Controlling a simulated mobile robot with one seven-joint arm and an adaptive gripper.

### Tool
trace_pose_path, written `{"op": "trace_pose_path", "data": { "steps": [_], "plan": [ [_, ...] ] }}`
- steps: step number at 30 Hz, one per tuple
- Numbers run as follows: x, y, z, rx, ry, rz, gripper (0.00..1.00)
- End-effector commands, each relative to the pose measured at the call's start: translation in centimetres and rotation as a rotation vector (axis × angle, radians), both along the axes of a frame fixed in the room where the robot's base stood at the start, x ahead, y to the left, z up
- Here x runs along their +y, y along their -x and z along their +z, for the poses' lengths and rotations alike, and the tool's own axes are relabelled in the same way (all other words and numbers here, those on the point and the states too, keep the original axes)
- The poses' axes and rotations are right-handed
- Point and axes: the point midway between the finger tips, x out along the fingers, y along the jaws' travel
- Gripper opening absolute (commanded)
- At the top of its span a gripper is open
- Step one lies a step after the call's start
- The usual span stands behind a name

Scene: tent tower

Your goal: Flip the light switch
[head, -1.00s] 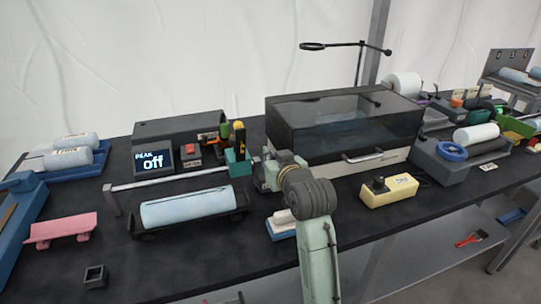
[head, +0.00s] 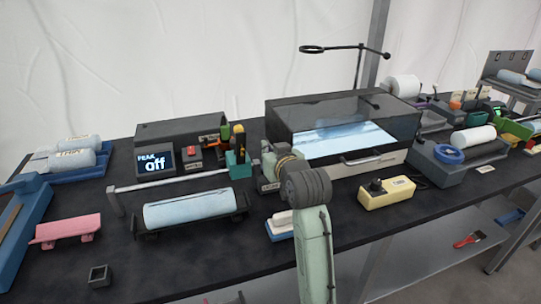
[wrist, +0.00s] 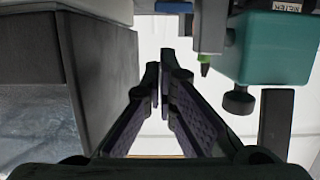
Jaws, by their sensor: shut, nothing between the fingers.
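The dark glass-topped case (head: 300,112) stands at the back of the table. A bright white-blue panel (head: 345,140) is lit inside it. My gripper (wrist: 162,75) is shut and empty in the wrist view, its fingertips together. A grey block's side wall (wrist: 100,75) stands close on its left there. In the head view my wrist hides most of the gripper, near the case's front left corner. I cannot make out a light switch for certain; a yellow box (head: 392,194) with a black knob (head: 376,185) sits to the right of my arm.
A teal holder (head: 238,168) with tools stands left of my gripper; a teal block also shows in the wrist view (wrist: 270,45). A display (head: 156,163) and a pale roll on a dark tray (head: 190,228) are further left.

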Motion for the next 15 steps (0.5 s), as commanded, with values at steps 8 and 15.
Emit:
{"op": "trace_pose_path", "data": {
  "steps": [8,15],
  "plan": [
    [-1.5,4.3,3.2,-0.009,0.003,-0.003,0.0],
    [-2.6,7.4,4.9,-0.006,0.001,-0.002,0.0]
  ]
}}
